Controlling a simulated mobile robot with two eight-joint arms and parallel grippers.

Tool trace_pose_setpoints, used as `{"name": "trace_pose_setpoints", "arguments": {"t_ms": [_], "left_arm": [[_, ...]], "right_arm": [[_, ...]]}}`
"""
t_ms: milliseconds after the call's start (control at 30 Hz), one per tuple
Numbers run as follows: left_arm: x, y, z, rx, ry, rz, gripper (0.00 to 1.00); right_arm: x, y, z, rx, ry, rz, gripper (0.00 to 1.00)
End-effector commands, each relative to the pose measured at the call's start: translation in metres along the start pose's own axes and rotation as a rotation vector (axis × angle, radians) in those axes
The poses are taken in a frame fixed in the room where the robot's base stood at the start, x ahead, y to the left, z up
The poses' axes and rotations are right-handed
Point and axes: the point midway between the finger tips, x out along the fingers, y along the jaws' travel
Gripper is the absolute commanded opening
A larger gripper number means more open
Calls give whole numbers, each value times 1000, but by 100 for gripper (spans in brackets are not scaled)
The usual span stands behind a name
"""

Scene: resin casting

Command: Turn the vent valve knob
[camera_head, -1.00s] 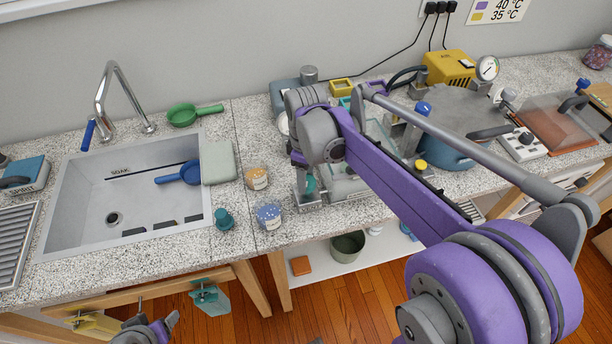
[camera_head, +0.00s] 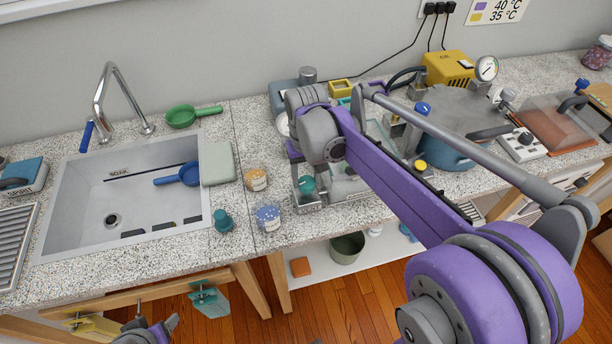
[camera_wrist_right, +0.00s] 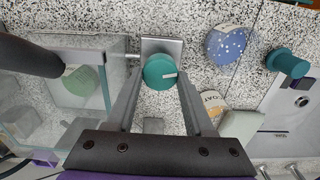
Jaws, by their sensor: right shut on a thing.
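The vent valve knob (camera_wrist_right: 160,71) is a round teal knob with a white mark that points right in the right wrist view. It sits on a grey square block (camera_wrist_right: 163,45). In the head view the knob (camera_head: 306,185) shows in front of the clear chamber. My right gripper (camera_wrist_right: 160,80) is shut on the knob, one finger on each side. In the head view my right wrist hides part of the valve. My left gripper (camera_head: 150,332) is at the bottom left edge, away from the valve; its jaws are unclear.
A clear chamber (camera_wrist_right: 35,100) stands left of the knob in the wrist view. The sink (camera_head: 65,215) is farther left.

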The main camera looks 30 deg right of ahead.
Motion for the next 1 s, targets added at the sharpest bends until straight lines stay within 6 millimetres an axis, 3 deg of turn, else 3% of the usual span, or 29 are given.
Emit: {"name": "trace_pose_setpoints", "arguments": {"t_ms": [400, 1000], "left_arm": [[1, 0, 0, 0, 0, 0, 65], [1, 0, 1, 0, 0, 0, 65]], "right_arm": [[0, 1, 0, 225, 0, 0, 0], [0, 1, 0, 271, 0, 0, 0]]}}
